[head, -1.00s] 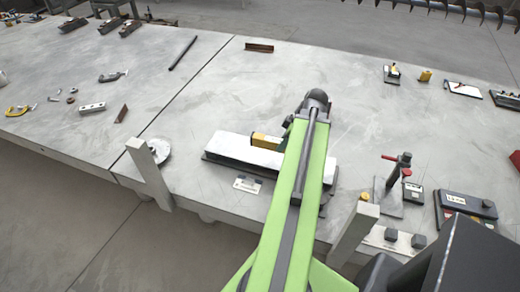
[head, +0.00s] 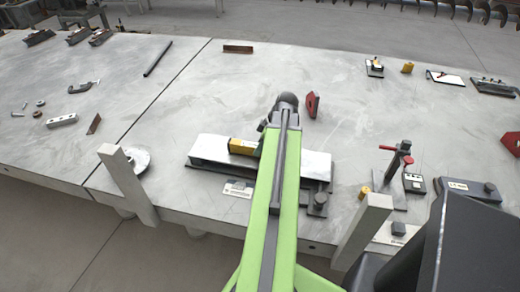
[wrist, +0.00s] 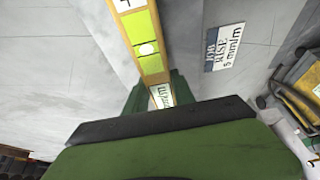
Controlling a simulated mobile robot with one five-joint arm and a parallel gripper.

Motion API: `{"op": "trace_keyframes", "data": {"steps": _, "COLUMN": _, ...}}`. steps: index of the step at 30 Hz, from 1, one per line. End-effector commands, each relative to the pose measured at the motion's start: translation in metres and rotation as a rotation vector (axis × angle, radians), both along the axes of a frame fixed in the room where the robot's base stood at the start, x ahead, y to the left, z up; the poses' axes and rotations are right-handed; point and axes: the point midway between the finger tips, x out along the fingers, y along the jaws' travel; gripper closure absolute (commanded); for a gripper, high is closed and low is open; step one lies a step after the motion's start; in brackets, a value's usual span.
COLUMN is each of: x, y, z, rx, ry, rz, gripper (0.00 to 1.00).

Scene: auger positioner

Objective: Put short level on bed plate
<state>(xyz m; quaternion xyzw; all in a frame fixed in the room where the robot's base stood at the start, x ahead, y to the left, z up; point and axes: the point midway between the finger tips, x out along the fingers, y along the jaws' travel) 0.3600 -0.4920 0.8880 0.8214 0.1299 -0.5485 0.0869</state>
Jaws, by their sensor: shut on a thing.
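The short level (head: 243,147) is a yellow bar. It shows at the left of my arm, over the bed plate. In the wrist view the level (wrist: 143,35) has a bright green vial and runs down between my jaws. My gripper (wrist: 158,98) is shut on it. The bed plate (head: 212,150) is a pale metal slab on a dark base near the table's front edge. My arm hides its middle, and its right end shows past the arm. I cannot tell whether the level touches the plate.
A card (wrist: 224,46) reads "JOB RISE 5 mm/m"; it lies in front of the plate (head: 238,189). Upright posts (head: 128,184) stand at the front edge. A red block (head: 312,104) lies behind the plate. A red-handled tool (head: 400,155) stands at right. The table's back middle is mostly clear.

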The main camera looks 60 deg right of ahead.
Motion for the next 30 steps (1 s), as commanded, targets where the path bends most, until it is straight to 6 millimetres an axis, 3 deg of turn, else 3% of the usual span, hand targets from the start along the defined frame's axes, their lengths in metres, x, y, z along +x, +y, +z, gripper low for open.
{"op": "trace_keyframes", "data": {"steps": 4, "x": 0.001, "y": 0.000, "z": -0.004, "rx": 0.000, "ry": 0.000, "rz": 0.001, "gripper": 1.00}}
{"op": "trace_keyframes", "data": {"steps": 5, "x": 0.000, "y": 0.000, "z": -0.004, "rx": 0.000, "ry": 0.000, "rz": 0.001, "gripper": 0.68}}
{"op": "trace_keyframes", "data": {"steps": 10, "x": 0.000, "y": 0.000, "z": -0.002, "rx": 0.000, "ry": 0.000, "rz": 0.000, "gripper": 0.48}}
{"op": "trace_keyframes", "data": {"steps": 22, "x": -0.002, "y": -0.001, "z": 0.004, "rx": 0.000, "ry": 0.000, "rz": -0.003, "gripper": 0.48}}
{"op": "trace_keyframes", "data": {"steps": 30, "x": -0.017, "y": -0.006, "z": 0.049, "rx": 0.001, "ry": 0.000, "rz": -0.005, "gripper": 0.48}}
